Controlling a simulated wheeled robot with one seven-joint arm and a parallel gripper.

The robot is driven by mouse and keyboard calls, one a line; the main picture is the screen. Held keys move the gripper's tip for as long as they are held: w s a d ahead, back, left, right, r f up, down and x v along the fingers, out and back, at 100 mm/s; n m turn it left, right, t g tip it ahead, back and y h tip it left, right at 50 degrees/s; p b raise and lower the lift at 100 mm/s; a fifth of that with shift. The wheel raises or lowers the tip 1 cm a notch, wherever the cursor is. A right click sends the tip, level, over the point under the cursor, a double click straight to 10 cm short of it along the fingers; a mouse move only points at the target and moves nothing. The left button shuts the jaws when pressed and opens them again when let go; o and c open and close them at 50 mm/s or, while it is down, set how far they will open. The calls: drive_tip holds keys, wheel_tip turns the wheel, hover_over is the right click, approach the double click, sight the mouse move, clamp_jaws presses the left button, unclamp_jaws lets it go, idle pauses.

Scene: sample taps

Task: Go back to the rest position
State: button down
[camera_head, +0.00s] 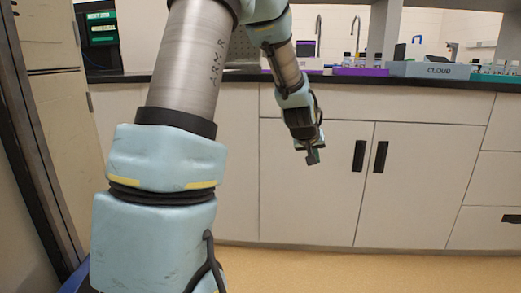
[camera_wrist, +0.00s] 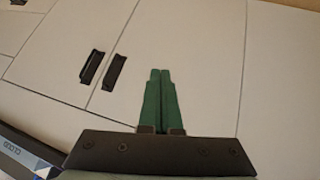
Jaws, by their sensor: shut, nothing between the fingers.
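My gripper (camera_head: 313,157) hangs in front of the white base cabinets (camera_head: 412,205), below the level of the dark bench top, and points downward. In the wrist view the two green fingers of my gripper (camera_wrist: 160,75) lie side by side, shut, with nothing between them. The cabinet fronts also show behind them in the wrist view (camera_wrist: 205,60). My arm covers part of the cabinets on the left in the head view.
The dark bench top (camera_head: 430,83) carries a grey box marked CLOUD (camera_head: 437,70), a purple rack (camera_head: 360,71) and several bottles. Two dark door handles (camera_head: 358,156) are right of my gripper. A door frame (camera_head: 38,150) stands at left. Tan floor (camera_head: 350,263) is clear.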

drive_tip(key=s+a+f+n+g+y, duration=0.1)
drive_tip(key=s+a+f+g+y, duration=0.15)
drive_tip(key=s+a, duration=0.9)
drive_tip(key=s+a+f+g+y, duration=0.2)
drive_tip(key=s+a+g, duration=0.1)
drive_tip(key=s+a, duration=0.85)
wheel_tip(320, 180, up, 31)
drive_tip(key=p, duration=3.1)
drive_tip(key=shift+w+a+r, duration=0.15)
drive_tip(key=shift+w+r, duration=0.05)
drive_tip(key=shift+w, duration=0.15)
